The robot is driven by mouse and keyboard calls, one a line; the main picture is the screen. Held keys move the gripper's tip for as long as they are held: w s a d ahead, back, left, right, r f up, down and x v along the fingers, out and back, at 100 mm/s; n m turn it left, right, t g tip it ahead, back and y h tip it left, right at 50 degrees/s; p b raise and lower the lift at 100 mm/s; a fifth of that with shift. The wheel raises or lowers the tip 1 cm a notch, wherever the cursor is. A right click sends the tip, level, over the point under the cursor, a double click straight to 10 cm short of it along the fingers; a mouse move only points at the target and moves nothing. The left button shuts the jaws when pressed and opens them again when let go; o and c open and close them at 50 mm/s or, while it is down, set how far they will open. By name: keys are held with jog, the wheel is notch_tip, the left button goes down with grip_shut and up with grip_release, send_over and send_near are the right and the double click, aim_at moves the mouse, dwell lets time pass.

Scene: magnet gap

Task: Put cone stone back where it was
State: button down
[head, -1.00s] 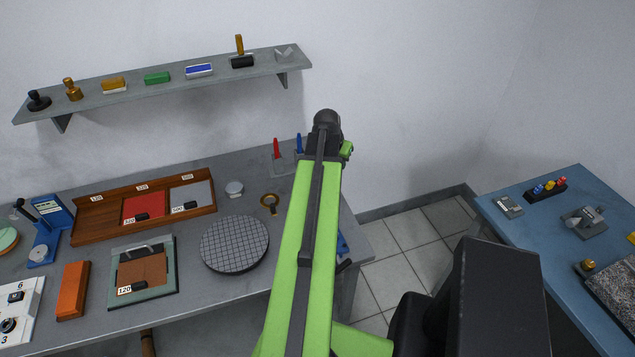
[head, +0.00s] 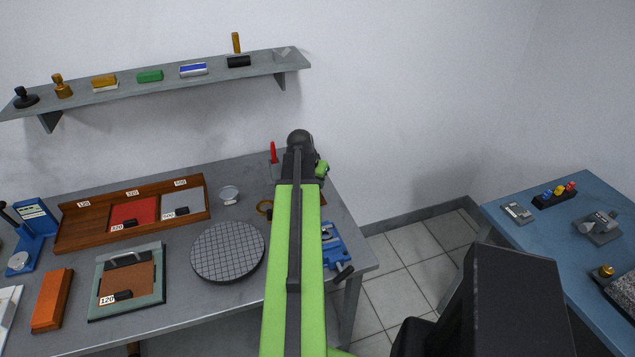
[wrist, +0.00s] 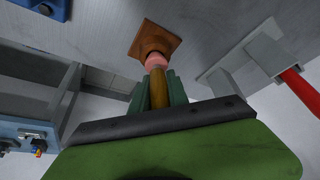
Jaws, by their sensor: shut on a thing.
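In the wrist view my gripper (wrist: 158,84) has its green fingers closed around the brass shank of the cone stone (wrist: 157,61). The stone's pink part lies beyond the fingers. It meets a brown square block (wrist: 156,40) on the grey bench; I cannot tell whether it sits in the block or only in front of it. In the head view my arm hides the stone and most of the gripper. Only a green part of the gripper shows, near the bench's back right corner.
A red-handled tool (head: 273,152) stands in a grey holder left of my arm, close to the gripper in the wrist view (wrist: 296,88). A blue vise (head: 336,247) is to the right.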

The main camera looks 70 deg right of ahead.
jog(key=shift+f+b, duration=0.35)
jog(key=shift+b, duration=0.05)
jog(key=c, duration=1.3)
grip_release()
jog(key=shift+r, duration=0.1)
jog(key=shift+r+p, duration=0.3)
jog(key=shift+p, duration=0.1)
jog(key=p+v, duration=1.1)
jog(key=v, duration=0.1)
